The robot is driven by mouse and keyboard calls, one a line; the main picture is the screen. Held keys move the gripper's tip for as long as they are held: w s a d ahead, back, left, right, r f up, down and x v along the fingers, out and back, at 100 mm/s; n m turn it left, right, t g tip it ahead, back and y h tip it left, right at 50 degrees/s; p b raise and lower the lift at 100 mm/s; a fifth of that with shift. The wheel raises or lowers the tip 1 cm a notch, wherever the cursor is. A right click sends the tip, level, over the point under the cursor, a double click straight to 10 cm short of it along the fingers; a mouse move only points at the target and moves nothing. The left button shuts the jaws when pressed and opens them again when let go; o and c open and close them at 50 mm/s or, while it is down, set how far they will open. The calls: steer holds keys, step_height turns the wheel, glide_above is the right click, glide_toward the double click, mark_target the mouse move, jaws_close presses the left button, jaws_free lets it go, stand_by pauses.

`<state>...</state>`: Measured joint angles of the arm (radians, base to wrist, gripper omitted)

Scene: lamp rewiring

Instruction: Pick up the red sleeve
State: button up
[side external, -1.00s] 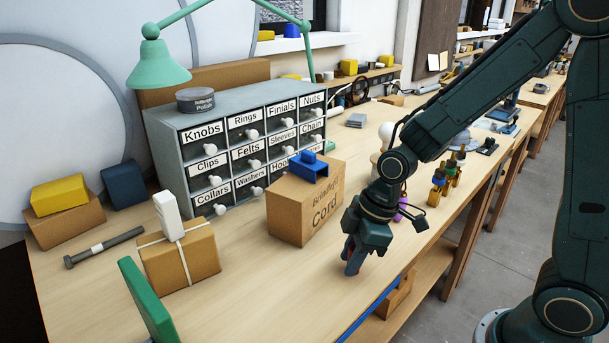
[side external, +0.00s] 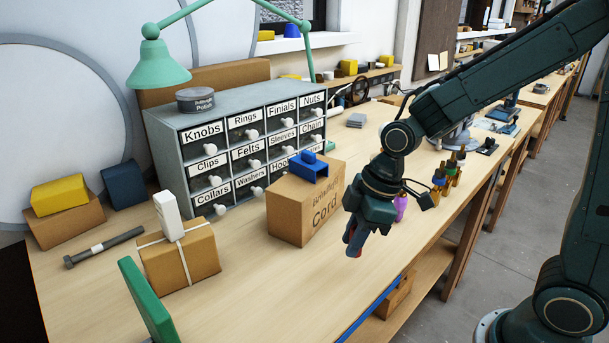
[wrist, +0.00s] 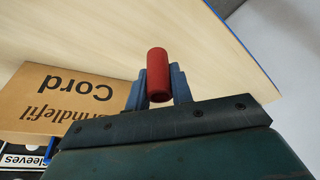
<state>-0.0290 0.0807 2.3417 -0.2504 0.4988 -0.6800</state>
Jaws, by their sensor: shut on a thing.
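The red sleeve (wrist: 158,75) is a small red cylinder held between the two blue fingers of my gripper (wrist: 158,88) in the wrist view. In the side external view my gripper (side external: 355,240) is just in front of the cord box and appears raised above the bench top. Only a little red of the sleeve shows there between the fingers; the rest is hidden by them.
The cardboard cord box (side external: 290,210) with a blue part (side external: 308,167) on top stands left of my gripper. The labelled drawer cabinet (side external: 172,155) is behind it. A purple item (side external: 401,207) and several brass-coloured fittings (side external: 447,178) stand to the right. The front bench top (side external: 290,285) is clear.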

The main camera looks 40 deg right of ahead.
step_height(320, 180, up, 15)
steer(key=shift+r, duration=0.2)
stand_by(0.7)
